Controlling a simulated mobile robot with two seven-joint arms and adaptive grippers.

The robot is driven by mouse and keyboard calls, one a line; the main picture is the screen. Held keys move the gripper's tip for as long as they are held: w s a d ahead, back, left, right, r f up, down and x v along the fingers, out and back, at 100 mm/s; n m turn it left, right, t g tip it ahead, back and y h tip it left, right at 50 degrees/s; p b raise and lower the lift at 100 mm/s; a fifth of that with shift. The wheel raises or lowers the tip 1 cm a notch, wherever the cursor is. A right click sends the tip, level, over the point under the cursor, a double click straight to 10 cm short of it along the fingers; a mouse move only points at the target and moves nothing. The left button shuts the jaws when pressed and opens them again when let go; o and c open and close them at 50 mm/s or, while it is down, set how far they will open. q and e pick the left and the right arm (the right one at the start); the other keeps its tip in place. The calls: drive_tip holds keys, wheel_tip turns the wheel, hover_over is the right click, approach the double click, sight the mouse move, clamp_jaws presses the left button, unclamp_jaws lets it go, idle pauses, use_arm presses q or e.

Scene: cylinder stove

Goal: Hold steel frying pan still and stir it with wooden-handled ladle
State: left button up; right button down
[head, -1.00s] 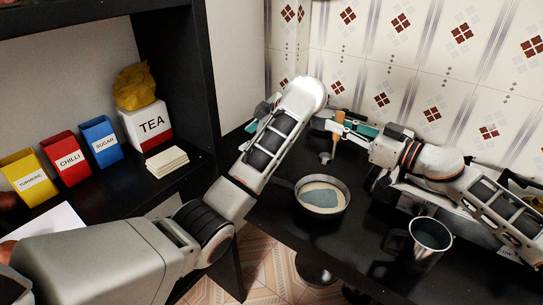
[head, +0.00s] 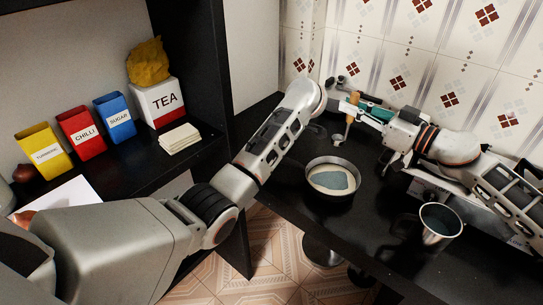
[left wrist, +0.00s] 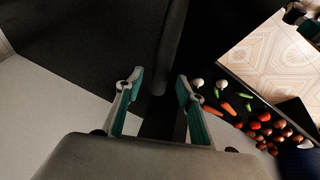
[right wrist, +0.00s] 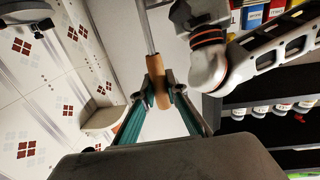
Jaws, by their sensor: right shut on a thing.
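The steel frying pan (head: 318,163) stands on the dark counter with a pale content and a grey-blue patch in it. My right gripper (right wrist: 160,88) is shut on the wooden handle of the ladle (right wrist: 153,66). In the head view the ladle's wooden handle (head: 350,126) points down from the right gripper (head: 362,110), and its metal end shows just behind the pan, apart from it. My left gripper (left wrist: 158,82) is open, with apart fingertips and nothing gripped. A dark bar lies beyond its fingers; I cannot tell what it is. In the head view my left arm hides most of that gripper.
Left, a shelf holds turmeric (head: 42,152), chilli (head: 82,133), sugar (head: 116,118) and tea (head: 160,102) containers. Several vegetables (left wrist: 265,125) show in the left wrist view. The tiled wall closes the back.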

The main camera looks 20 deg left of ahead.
sight(344, 139)
use_arm(q)
drive_tip(key=shift+x, duration=1.55)
clamp_jaws()
use_arm(e)
drive_tip(key=shift+a+t, duration=0.15)
drive_tip(key=shift+t, duration=0.15)
drive_tip(key=shift+a+m+t+h, duration=0.3)
drive_tip(key=shift+m+t+h, duration=0.2)
drive_tip(key=shift+m+t, duration=0.1)
drive_tip(key=shift+w+a+f+m+t+h, duration=0.15)
drive_tip(key=shift+f+m+t+h, duration=0.5)
drive_tip(key=shift+t, duration=0.25)
drive_tip(key=shift+s+d+f+m+t+h, duration=0.15)
drive_tip(key=shift+f+m+t+h, duration=0.45)
drive_tip(key=shift+f, duration=0.4)
drive_tip(key=shift+s+d+f+m+t+h, duration=0.1)
drive_tip(key=shift+s+f+m+t+h, duration=0.1)
drive_tip(key=shift+f+m+t+h, duration=0.65)
drive_tip(key=shift+s+d+f+m+t+h, duration=0.15)
drive_tip(key=shift+f+m+t+h, duration=0.25)
drive_tip(key=shift+f, duration=0.75)
wheel_tip(344, 139, down, 10)
drive_tip(key=shift+r, duration=0.25)
